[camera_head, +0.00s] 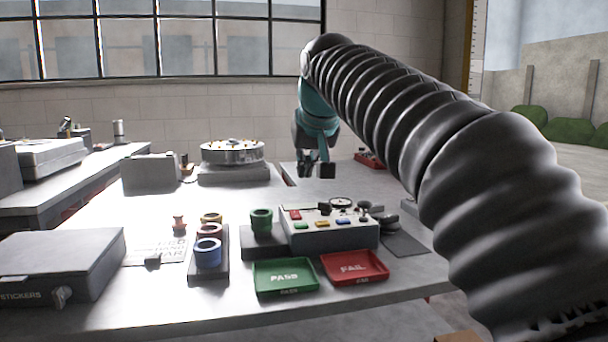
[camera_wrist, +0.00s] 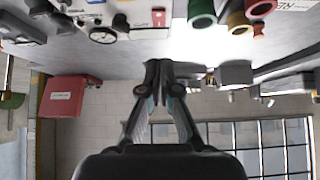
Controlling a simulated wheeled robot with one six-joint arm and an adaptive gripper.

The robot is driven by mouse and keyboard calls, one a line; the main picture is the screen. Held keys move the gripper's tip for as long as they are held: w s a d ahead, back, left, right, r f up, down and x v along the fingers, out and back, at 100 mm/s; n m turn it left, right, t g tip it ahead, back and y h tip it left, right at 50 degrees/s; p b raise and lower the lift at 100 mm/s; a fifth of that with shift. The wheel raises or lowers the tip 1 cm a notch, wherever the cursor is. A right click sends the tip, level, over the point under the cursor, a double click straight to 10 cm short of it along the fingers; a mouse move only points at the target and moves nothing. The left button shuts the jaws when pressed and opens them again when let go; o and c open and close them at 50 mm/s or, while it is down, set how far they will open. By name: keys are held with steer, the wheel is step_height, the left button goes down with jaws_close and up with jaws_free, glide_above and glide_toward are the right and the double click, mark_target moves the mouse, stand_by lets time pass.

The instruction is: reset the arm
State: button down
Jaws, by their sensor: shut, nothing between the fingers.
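My arm (camera_head: 390,105) reaches in from the right in the head view, a ribbed dark sleeve bending down to a teal wrist. My gripper (camera_head: 316,170) hangs at its end above the back part of the table, with nothing in it. In the wrist view my gripper (camera_wrist: 159,65) shows its two fingers together and empty. The wrist picture is upside down, with the table at the top and the windows at the bottom. My gripper appears apart from every object.
The table holds a tester box (camera_head: 330,230), a green PASS tray (camera_head: 286,277), a red FAIL tray (camera_head: 354,267), colored rollers (camera_head: 208,252), a round turntable (camera_head: 232,152) and a grey STICKERS case (camera_head: 60,262). A red box (camera_wrist: 63,97) stands at the back.

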steer(key=s+d+f+m, duration=0.1)
steer(key=s+d+f, duration=0.4)
steer(key=s+f, duration=0.4)
steer(key=s+d+f+g+h, duration=0.1)
steer(key=s+d+f, duration=0.4)
steer(key=s+f, duration=0.5)
steer(key=s+d+f+m+g, duration=0.1)
steer(key=s+d+f, duration=0.4)
steer(key=s+f, duration=0.5)
step_height(320, 180, down, 2)
steer(key=shift+s+d+f+m+h, duration=0.1)
steer(key=shift+s+d+m+h, duration=0.05)
steer(key=shift+m+h, duration=0.2)
